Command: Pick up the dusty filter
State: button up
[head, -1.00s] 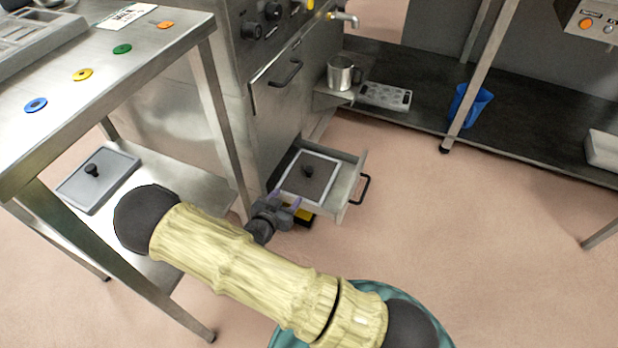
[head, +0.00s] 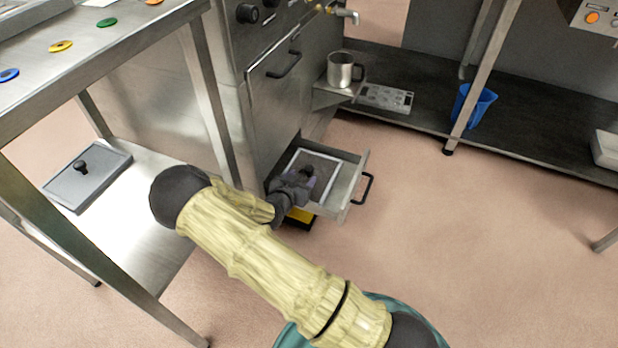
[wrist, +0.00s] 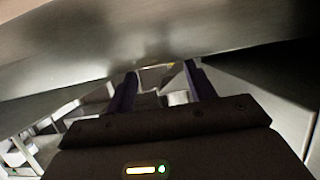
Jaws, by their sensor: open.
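The dusty filter (head: 322,164) is a dark brownish panel with a pale frame, lying flat in the open drawer (head: 352,187) at the bottom of the steel machine. My gripper (head: 309,182) is over the near-left part of the filter in the head view and hides that part. The filter's dark knob (head: 307,171) is just beyond the fingers and partly covered. In the wrist view my gripper (wrist: 160,78) has its two purple fingers spread apart, with nothing between them that I can make out as the filter. Whether the fingers touch the knob cannot be told.
A cleaner grey filter (head: 68,188) with a black knob lies on the lower shelf of the left table. A yellow-and-black object (head: 299,215) is under the drawer. Floor at right is clear.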

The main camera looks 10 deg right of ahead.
aim_at(307, 171)
jog(key=b+x, duration=0.4)
jog(key=shift+a+f, duration=0.1)
jog(key=shift+f, duration=0.25)
jog(key=shift+w+d, duration=0.3)
jog(key=shift+w, duration=0.2)
jog(key=c, duration=1.1)
jog(key=shift+r, duration=0.1)
jog(key=shift+c, duration=0.2)
